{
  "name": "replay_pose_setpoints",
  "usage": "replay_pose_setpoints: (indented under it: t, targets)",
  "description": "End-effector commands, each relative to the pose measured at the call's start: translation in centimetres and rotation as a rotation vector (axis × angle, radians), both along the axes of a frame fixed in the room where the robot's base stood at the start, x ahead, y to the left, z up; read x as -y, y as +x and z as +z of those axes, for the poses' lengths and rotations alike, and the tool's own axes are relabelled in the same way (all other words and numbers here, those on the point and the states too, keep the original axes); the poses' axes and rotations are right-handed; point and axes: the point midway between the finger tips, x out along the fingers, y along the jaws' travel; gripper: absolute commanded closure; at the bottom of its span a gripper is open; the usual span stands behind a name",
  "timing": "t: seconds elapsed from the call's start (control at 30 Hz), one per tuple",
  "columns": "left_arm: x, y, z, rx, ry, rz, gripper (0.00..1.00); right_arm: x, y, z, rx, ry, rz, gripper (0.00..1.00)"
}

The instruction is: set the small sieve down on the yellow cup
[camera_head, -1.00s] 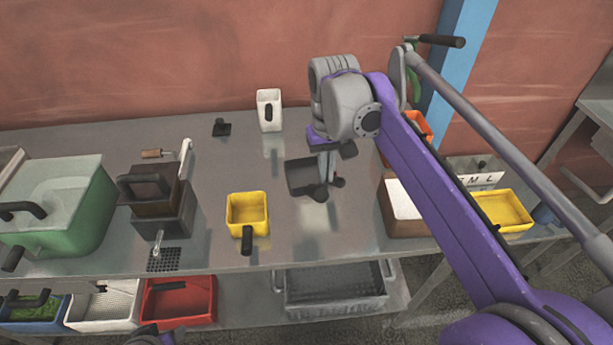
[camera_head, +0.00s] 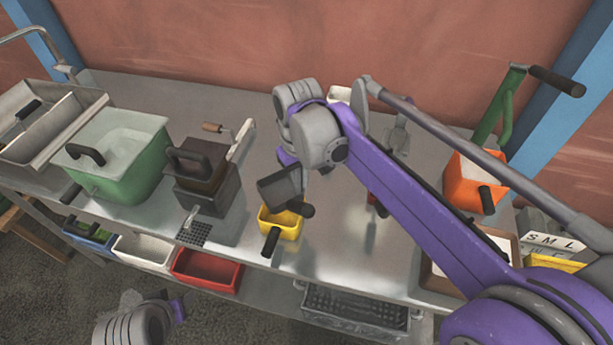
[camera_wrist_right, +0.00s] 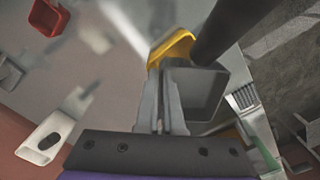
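The small sieve (camera_head: 279,188) is a dark grey square box with a black handle. My right gripper (camera_head: 301,184) is shut on it and holds it over the back left part of the yellow cup (camera_head: 284,224). The cup stands upright on the metal table, its black handle toward the front edge. In the right wrist view, the sieve (camera_wrist_right: 201,92) is beside the finger pair (camera_wrist_right: 164,85) and covers part of the yellow cup (camera_wrist_right: 171,47). Whether sieve and cup touch is unclear. Part of my left arm shows low at the left; its fingers are not clear.
A dark brown machine with a crank (camera_head: 205,175) stands left of the cup, a green container (camera_head: 130,165) beyond it. An orange container (camera_head: 470,185) stands to the right. Red (camera_head: 208,271) and white (camera_head: 145,252) bins sit on the lower shelf.

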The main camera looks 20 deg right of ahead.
Motion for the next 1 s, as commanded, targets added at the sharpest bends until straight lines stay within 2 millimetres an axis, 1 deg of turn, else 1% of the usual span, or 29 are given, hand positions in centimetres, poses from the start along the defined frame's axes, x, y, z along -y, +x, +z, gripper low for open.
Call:
replay_pose_setpoints:
  t: [0.37, 0.53, 1.0]
  targets:
    - [0.0, 0.0, 0.0, 0.000, 0.000, 0.000, 0.50, 0.0, 0.0, 0.0, 0.000, 0.000, 0.001, 1.00]
    - [0.0, -0.1, -0.3, -0.002, 0.000, 0.000, 0.50, 0.0, -0.1, -0.3, -0.001, 0.000, 0.001, 1.00]
    - [0.0, -0.9, -2.1, -0.017, 0.000, 0.000, 0.50, 0.0, -0.1, -2.9, -0.001, 0.000, 0.001, 1.00]
